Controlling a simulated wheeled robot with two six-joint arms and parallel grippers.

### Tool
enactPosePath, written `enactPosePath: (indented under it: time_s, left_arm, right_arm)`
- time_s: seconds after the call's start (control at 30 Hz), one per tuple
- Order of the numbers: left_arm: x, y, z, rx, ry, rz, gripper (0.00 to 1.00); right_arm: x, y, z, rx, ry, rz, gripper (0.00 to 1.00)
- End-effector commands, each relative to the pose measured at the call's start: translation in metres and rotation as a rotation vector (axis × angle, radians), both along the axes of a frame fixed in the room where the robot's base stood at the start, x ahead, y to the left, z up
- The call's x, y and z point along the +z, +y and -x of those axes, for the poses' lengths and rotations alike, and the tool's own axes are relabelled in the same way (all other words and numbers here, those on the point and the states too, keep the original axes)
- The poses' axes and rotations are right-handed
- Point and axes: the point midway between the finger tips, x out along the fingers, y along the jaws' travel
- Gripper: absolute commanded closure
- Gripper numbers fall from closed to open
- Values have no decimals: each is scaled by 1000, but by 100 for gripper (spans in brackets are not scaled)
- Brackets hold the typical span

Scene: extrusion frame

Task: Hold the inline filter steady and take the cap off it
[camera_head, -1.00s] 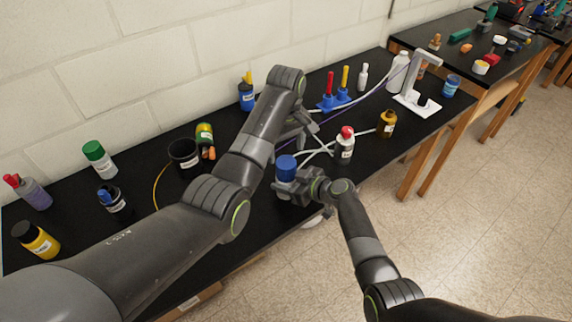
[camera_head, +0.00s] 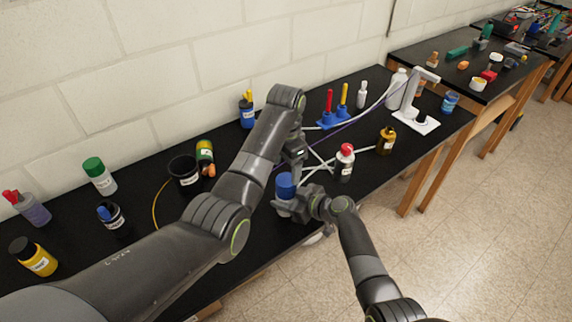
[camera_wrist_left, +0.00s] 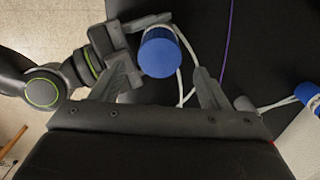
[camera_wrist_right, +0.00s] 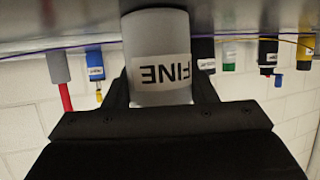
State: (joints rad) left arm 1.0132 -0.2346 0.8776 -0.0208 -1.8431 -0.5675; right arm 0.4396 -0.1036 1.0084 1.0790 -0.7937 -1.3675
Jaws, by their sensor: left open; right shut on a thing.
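The inline filter is a grey cylinder with a white "FINE" label (camera_wrist_right: 158,70), standing near the table's front edge with a blue cap (camera_head: 285,186) on top. My right gripper (camera_head: 290,208) is shut on the filter's body, with a finger on each side of it in the right wrist view (camera_wrist_right: 161,95). My left gripper (camera_head: 295,158) is open and empty, just behind and above the cap in the head view. In the left wrist view the blue cap (camera_wrist_left: 160,52) shows beyond and between its spread fingers, nearer the left one, apart from them.
A red-capped bottle (camera_head: 344,162) stands close to the right of the filter, with white tubes (camera_head: 318,163) crossing behind. An amber bottle (camera_head: 385,142) is farther right. A black cup (camera_head: 184,170) and several bottles stand at left. The front table edge is close.

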Motion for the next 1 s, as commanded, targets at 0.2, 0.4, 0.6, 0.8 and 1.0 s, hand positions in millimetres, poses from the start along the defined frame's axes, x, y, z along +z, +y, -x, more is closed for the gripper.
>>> enactPosePath:
  time_s: [0.2, 0.4, 0.6, 0.8, 1.0]
  left_arm:
    - [0, 0, 0, -344, 0, 0, 31]
    - [0, 0, 0, -661, 0, 0, 31]
    - [0, 0, 0, -941, 0, 0, 31]
    - [0, 0, 0, -1108, 0, 0, 31]
    - [-8, 0, 1, -1154, 3, 1, 31]
  right_arm:
    - [0, 0, 0, 0, 1, 1, 100]
    - [0, 0, 0, 0, 1, 1, 100]
    - [0, 0, 0, 0, 1, 1, 100]
    - [0, 0, 0, 0, 1, 1, 100]
    - [0, 0, 0, 0, 1, 1, 100]
